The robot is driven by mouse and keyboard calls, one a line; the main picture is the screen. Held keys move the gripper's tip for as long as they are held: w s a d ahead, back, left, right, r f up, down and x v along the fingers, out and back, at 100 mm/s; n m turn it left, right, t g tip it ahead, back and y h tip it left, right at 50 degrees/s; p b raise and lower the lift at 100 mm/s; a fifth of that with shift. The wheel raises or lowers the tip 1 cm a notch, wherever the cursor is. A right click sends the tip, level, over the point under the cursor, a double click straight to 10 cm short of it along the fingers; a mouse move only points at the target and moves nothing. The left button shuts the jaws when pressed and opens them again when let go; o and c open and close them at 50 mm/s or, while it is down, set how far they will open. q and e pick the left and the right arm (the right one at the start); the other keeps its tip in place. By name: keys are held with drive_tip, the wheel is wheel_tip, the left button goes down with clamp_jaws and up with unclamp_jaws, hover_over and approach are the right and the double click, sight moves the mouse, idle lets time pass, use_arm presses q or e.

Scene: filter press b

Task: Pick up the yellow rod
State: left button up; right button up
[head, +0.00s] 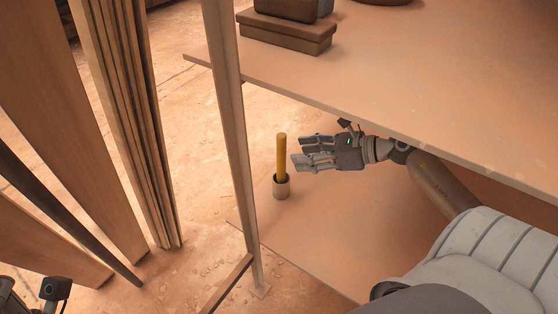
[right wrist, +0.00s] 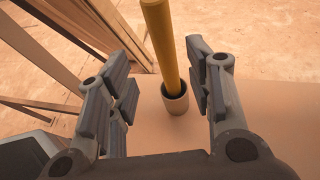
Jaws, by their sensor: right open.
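The yellow rod (head: 281,155) stands upright in a small pale cup (head: 281,188) with a dark inside, on the lower shelf. My right gripper (head: 297,152) is open just to the right of the rod, with its fingers pointing left at it. In the right wrist view the rod (right wrist: 162,45) rises from the cup (right wrist: 175,97) ahead of the two open fingers, and nothing is held. At the lower left of the head view a small dark piece of my left arm's end shows, but its fingers cannot be made out.
An upper shelf (head: 440,85) lies above my right arm. A post (head: 232,110) stands left of the rod, in front of the shelves. The lower shelf (head: 330,245) is bare around the cup. Wooden boards (head: 120,110) lean at the left. Brown boxes (head: 287,30) sit on the upper shelf.

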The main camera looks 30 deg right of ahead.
sight(281, 155)
drive_tip(key=shift+x, duration=1.2)
drive_tip(key=b+x, duration=0.1)
drive_tip(key=x, duration=0.2)
drive_tip(key=b+x, duration=0.1)
drive_tip(key=x, duration=0.1)
drive_tip(key=shift+w+d+f+b, duration=0.2)
drive_tip(key=shift+d+f+b, duration=0.1)
drive_tip(key=shift+f, duration=0.1)
drive_tip(key=shift+c, duration=0.4)
clamp_jaws()
